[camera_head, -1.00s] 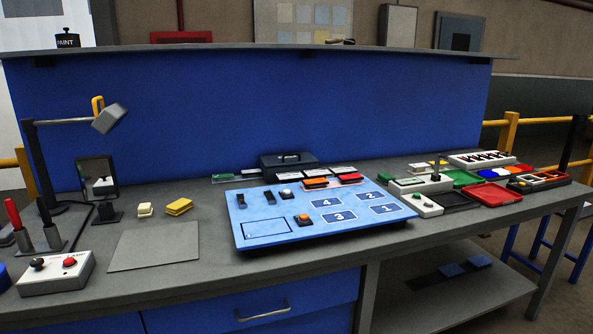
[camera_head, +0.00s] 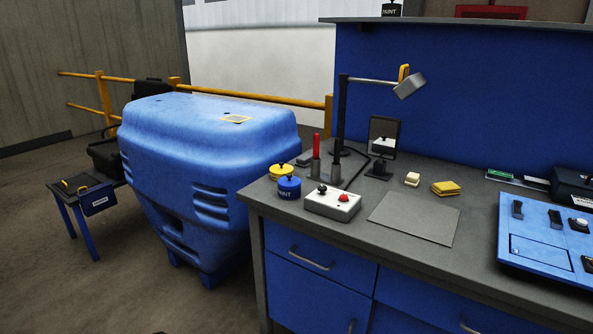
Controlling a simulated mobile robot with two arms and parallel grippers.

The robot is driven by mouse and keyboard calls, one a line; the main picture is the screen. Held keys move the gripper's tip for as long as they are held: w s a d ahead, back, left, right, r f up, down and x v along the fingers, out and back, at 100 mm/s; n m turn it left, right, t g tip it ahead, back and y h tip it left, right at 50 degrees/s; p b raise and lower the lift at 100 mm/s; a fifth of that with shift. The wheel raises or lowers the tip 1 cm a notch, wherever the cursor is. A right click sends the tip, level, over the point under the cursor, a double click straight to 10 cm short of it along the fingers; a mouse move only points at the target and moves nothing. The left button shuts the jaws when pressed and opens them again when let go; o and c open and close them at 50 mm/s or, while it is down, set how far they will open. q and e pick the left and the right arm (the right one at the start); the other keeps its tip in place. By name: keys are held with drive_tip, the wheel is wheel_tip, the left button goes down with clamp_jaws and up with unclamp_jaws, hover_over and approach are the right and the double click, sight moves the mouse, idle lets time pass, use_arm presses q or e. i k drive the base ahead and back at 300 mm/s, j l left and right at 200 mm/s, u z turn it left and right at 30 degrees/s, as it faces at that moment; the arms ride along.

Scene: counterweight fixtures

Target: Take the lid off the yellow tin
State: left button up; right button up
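The yellow tin (camera_head: 281,172) stands at the far left end of the grey workbench, close to its left edge. Neither of my grippers is in view.
A control box (camera_head: 332,203) with a red button stands right of the tins. Behind it are upright tools with red and black handles (camera_head: 316,146), a lamp (camera_head: 409,86) and a mirror (camera_head: 382,137). A large blue container (camera_head: 207,150) stands left of the bench.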

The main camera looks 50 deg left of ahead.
sight(282, 168)
drive_tip(key=u, duration=1.75)
drive_tip(key=i+j, duration=0.4)
drive_tip(key=i+z, duration=0.05)
drive_tip(key=i, duration=0.1)
